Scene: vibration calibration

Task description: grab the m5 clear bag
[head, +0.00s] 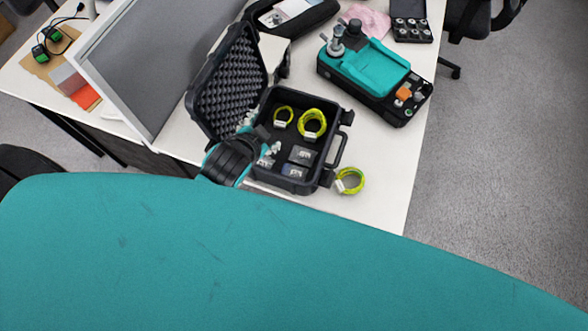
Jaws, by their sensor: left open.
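An open black hard case (335,160) with a foam-lined lid (228,82) stands on the white table. Inside, small clear bags lie near the front: one in the middle (302,155) and one lower, with a bluish patch (294,172). Their labels are too small to read, so I cannot tell which is the m5 clear bag. My left gripper (270,148) is over the left side of the case, open, and it partly hides the contents there. I cannot tell whether it touches a bag. My right gripper is not in view.
A teal-and-black device (372,70) stands behind right. A grey partition (150,70) is at left.

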